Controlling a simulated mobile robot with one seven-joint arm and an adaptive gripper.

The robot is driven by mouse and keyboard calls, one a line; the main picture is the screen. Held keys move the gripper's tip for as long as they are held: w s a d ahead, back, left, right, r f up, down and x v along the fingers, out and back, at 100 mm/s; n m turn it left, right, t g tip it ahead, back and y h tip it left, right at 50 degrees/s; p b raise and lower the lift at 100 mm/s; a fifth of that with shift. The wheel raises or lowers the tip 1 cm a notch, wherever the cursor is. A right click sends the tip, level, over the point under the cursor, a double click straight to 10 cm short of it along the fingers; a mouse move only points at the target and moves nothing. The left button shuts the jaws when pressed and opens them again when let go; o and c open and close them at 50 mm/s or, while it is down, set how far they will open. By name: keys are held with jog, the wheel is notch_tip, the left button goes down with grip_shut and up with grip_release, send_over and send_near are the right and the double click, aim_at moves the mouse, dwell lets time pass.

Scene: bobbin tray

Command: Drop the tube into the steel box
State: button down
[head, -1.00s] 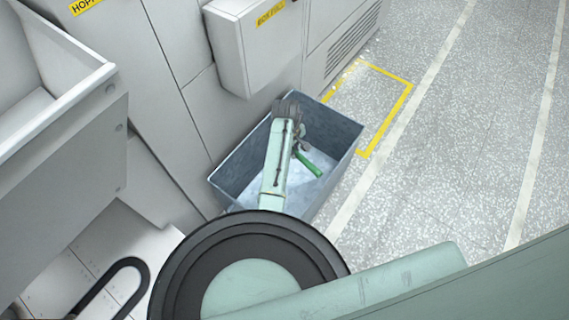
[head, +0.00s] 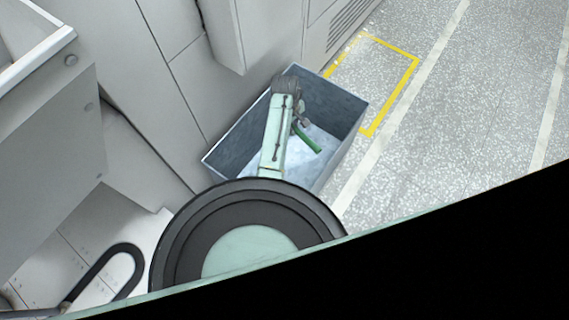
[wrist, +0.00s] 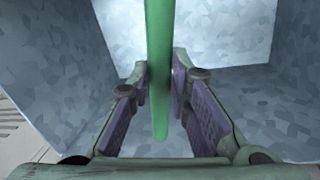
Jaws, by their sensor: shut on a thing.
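The green tube (head: 307,140) is held between the fingers of my gripper (head: 301,122). In the head view it shows over the inside of the steel box (head: 340,97). The wrist view shows the tube (wrist: 160,60) running up from between the purple finger pads of my gripper (wrist: 160,85), which is shut on it. The steel box's grey mottled walls (wrist: 50,70) surround the view there. My arm hides part of the box and its floor in the head view. I cannot tell whether the tube touches the box floor.
Light grey cabinets (head: 185,60) stand against the box's left and far sides. A yellow floor marking (head: 410,80) lies right of the box on open speckled floor (head: 450,130). A grey hopper (head: 45,120) stands at the left.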

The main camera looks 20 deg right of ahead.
jog(key=shift+f, duration=0.1)
jog(key=c, duration=1.4)
grip_release()
jog(key=r, duration=0.4)
jog(key=a+r, duration=0.1)
jog(key=r, duration=0.6)
jog(key=shift+s+a+r, duration=0.3)
jog(key=shift+s+r, duration=0.1)
